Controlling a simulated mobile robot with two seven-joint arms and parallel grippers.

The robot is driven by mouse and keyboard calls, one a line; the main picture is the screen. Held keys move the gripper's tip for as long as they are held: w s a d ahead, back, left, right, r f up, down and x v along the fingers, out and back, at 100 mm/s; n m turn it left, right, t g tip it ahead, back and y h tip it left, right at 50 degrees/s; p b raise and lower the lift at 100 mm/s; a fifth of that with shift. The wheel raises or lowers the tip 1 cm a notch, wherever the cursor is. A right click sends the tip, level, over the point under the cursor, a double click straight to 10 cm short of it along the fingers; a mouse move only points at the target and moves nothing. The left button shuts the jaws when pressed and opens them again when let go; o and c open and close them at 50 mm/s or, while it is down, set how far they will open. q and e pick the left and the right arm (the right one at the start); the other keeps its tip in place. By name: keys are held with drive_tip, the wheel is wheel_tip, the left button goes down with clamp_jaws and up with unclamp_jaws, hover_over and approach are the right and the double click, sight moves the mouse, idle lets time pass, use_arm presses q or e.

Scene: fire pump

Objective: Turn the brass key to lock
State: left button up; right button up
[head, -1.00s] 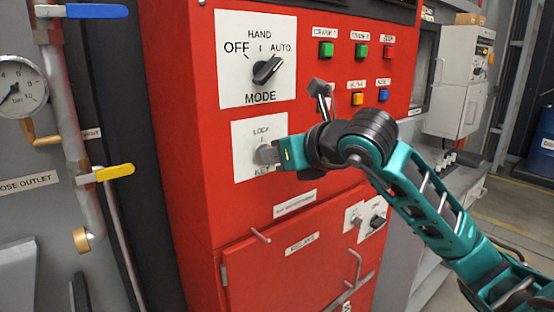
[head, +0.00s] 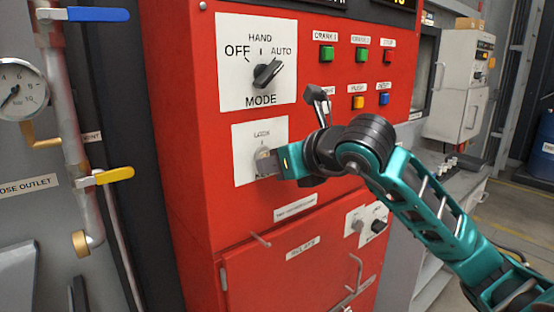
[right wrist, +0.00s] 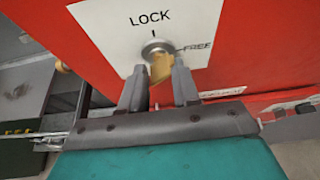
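The brass key (right wrist: 161,69) sits in the round lock on a white plate (head: 244,172) on the red cabinet's front. In the right wrist view LOCK is printed above the lock and FREE to its right. My right gripper (head: 265,161) comes in from the right at the lock. In the head view the fingers hide most of the key. My left gripper is out of view.
The black MODE knob (head: 266,73) sits above the key plate. Coloured push buttons (head: 358,102) are above and right of my gripper. A relay door (head: 300,275) with handles lies below. Pipes with a yellow valve lever (head: 112,175) stand at the left.

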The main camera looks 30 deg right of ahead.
drive_tip(key=shift+r, duration=0.15)
use_arm(q)
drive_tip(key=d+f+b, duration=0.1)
drive_tip(key=b, duration=0.1)
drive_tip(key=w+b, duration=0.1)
drive_tip(key=b, duration=0.1)
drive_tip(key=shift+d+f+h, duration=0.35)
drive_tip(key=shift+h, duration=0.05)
use_arm(e)
drive_tip(key=a+v, duration=0.1)
drive_tip(key=v, duration=1.2)
drive_tip(key=shift+d, duration=0.5)
